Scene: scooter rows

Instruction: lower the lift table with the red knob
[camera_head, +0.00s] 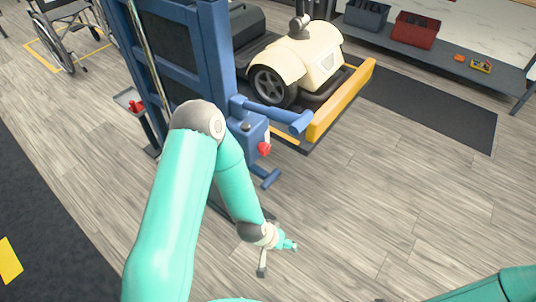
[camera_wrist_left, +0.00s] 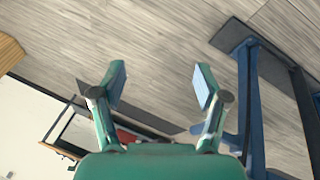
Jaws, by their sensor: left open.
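The lift table has a blue column (camera_head: 215,50) and a platform with a yellow front lip (camera_head: 340,98), in the upper middle of the head view. A red knob (camera_head: 264,148) sits on the blue box (camera_head: 247,130) at the column's side. My left gripper (camera_head: 277,257) is open and empty, below the knob in the picture and clear of it. In the left wrist view its two fingers (camera_wrist_left: 160,84) are spread with floor between them. A blue part of the lift (camera_wrist_left: 246,95) stands right of the fingers there. The knob is not clearly visible in the wrist view. My right gripper is out of view.
A cream scooter body (camera_head: 302,58) rests on the platform. A small tray (camera_head: 128,98) with a red item is left of the column. A wheelchair (camera_head: 68,30) stands at upper left. A shelf at upper right holds a red bin (camera_head: 415,30).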

